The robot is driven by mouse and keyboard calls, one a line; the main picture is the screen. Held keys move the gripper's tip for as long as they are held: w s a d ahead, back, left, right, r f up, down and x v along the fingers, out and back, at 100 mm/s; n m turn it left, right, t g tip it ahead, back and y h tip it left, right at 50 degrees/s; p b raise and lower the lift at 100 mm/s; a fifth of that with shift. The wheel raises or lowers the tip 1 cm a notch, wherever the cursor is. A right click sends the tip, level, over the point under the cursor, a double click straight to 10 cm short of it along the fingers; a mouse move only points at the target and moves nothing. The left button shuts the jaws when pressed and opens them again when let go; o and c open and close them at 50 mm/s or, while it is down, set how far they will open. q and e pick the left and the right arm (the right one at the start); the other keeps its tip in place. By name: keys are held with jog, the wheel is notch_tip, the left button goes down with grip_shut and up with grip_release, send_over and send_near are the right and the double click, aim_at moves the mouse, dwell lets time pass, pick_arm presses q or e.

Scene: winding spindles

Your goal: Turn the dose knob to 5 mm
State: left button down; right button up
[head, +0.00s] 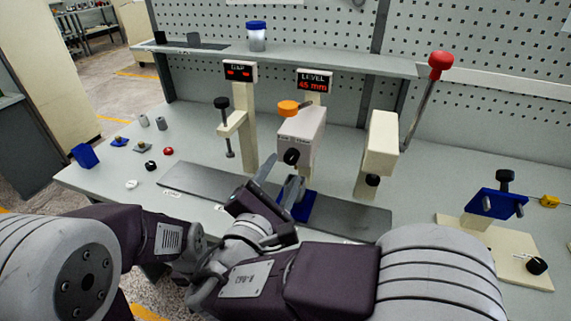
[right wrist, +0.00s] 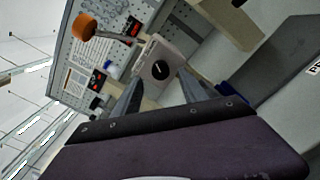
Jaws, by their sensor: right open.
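The dose knob (head: 291,157) is a black round knob on the front of a pale dispenser box (head: 307,132) with an orange cap. A LEVEL display (head: 314,82) behind it shows red digits that look like 45 mm. My right gripper (head: 279,177) is open and empty, just in front of and below the knob, apart from it. In the right wrist view the knob (right wrist: 160,69) faces the space between the two grey fingers (right wrist: 158,88), a little beyond their tips. My left arm shows at the lower left, but its gripper cannot be seen.
A blue block (head: 303,207) stands below the dispenser on a dark grey strip (head: 350,215). A GAP display post (head: 244,120) is at left, a cream post (head: 381,145) and red-knobbed lever (head: 440,66) at right. Small parts lie on the left bench.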

aim_at(290, 161)
jog(key=x, duration=0.4)
jog(key=shift+w+d, duration=0.15)
jog(key=shift+w, duration=0.1)
grip_shut()
jog(key=shift+r+n+p, duration=0.1)
jog(key=shift+n+p, duration=0.7)
jog(key=shift+p, duration=0.25)
jog(key=n+p, duration=0.7)
jog(key=p, duration=0.1)
jog(key=shift+n+p, duration=1.8)
jog(key=shift+p, duration=0.1)
jog(key=shift+f, duration=0.2)
